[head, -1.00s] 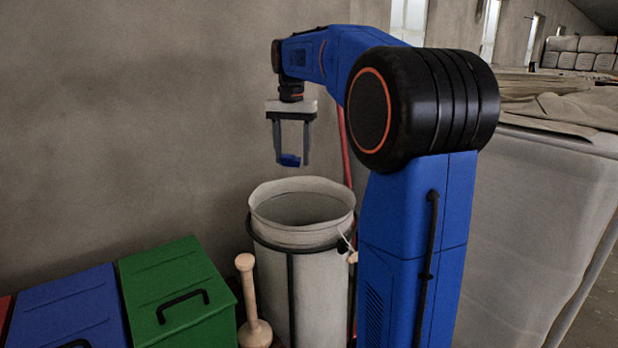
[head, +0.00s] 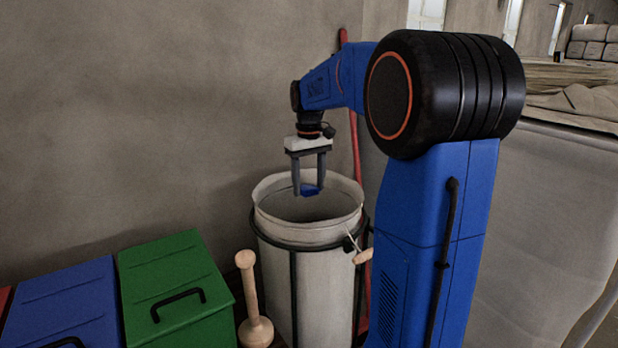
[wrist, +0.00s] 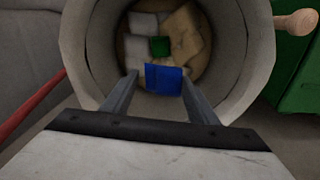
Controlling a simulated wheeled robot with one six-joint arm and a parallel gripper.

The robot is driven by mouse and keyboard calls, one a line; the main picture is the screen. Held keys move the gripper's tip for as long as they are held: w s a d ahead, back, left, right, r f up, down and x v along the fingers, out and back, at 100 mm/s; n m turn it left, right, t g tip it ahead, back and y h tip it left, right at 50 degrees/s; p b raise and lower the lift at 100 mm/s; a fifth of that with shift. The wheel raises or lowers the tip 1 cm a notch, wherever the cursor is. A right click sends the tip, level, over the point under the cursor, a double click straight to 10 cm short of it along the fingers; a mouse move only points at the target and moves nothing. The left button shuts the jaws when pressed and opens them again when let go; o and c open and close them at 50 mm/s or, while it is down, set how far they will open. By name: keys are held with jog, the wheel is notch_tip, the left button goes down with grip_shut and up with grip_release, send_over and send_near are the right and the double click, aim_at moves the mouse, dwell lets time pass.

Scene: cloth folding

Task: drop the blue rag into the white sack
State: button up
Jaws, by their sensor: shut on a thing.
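My gripper (head: 309,190) is shut on the blue rag (head: 309,190), a small piece of blue cloth between the fingertips. The rag also shows in the wrist view (wrist: 163,79), between the two fingers. The white sack (head: 309,235) is an off-white, open-topped sack held upright in a dark ring stand. My fingertips and the rag are over the sack's mouth, at about rim height in the head view. In the wrist view the sack's rim (wrist: 262,50) surrounds the rag, and pale, tan and green pieces of cloth lie at the bottom.
A wooden plunger-like tool (head: 250,300) stands left of the sack. Green (head: 175,285) and blue (head: 65,315) lidded bins are farther left. A red pole (head: 354,120) leans behind the sack. A toggle on a cord (head: 362,257) hangs at the rim's right.

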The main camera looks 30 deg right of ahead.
aim_at(308, 186)
jog(key=shift+f, duration=1.8)
jog(key=o, duration=1.1)
notch_tip(308, 186, up, 17)
jog(key=shift+r, duration=0.2)
